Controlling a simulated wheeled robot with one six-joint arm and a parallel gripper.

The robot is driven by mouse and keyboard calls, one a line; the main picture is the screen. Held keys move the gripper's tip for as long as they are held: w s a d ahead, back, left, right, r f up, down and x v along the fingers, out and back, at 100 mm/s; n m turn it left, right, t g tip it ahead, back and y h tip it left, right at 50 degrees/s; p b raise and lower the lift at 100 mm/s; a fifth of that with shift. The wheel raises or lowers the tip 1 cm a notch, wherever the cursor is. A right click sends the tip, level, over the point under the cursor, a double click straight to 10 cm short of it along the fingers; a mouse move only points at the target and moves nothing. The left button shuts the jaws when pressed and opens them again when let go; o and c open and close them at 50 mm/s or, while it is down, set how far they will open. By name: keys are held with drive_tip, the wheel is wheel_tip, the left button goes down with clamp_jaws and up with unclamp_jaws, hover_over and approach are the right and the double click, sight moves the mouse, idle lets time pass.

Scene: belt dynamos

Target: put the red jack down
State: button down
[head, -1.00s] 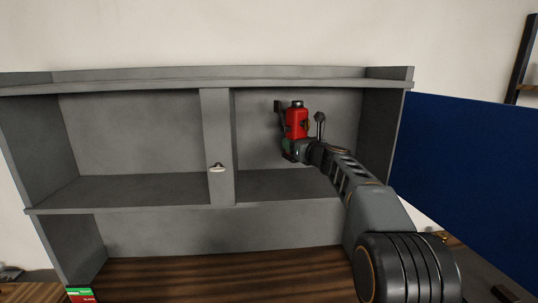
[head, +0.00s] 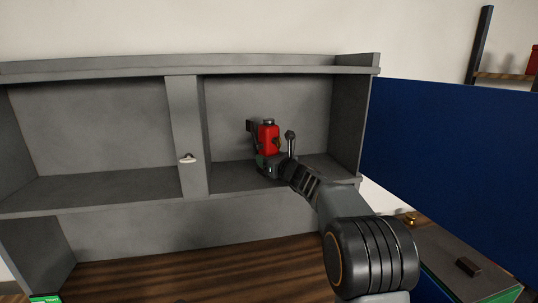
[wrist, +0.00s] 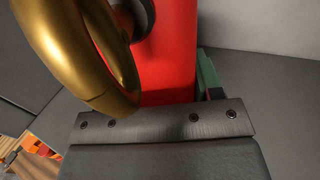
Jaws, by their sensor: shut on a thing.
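The red jack (head: 268,138) is upright inside the right compartment of the grey cabinet (head: 188,120). My gripper (head: 265,160) is shut on the jack at its lower part. In the wrist view the red body of the jack (wrist: 168,55) fills the upper middle, behind a dark gripper part. I cannot tell whether the jack's base touches the compartment floor (head: 225,178), as my gripper and arm hide it.
The cabinet's left compartment (head: 90,130) is empty. A divider with a small light knob (head: 187,158) stands between the compartments. A blue panel (head: 450,150) stands to the right. A wooden surface (head: 200,265) lies below. A brass ring-like part (wrist: 95,50) crosses the wrist view.

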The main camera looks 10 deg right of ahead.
drive_tip(key=shift+r, duration=0.1)
drive_tip(key=shift+c, duration=1.4)
unclamp_jaws()
drive_tip(key=shift+s, duration=0.1)
